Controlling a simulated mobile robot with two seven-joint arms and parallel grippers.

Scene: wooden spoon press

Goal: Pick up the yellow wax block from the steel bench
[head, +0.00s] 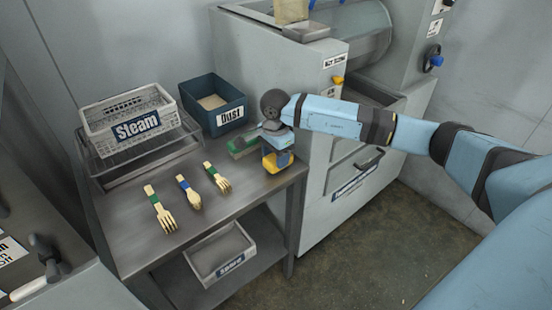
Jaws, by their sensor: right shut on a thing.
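The yellow wax block (271,163) is at the right end of the steel bench (228,222), near its edge. My right gripper (277,153) comes down over the block from above and is shut on it, with the yellow showing below the fingers. I cannot tell whether the block still touches the bench top. My left gripper is not in view.
A green block (242,147) lies just left of the gripper. Several wooden forks and spoons (188,192) lie mid-bench. The Dust bin (213,105) and Steam basket (130,120) stand behind. A grey press machine (290,75) rises behind right. A tray (220,254) sits on the lower shelf.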

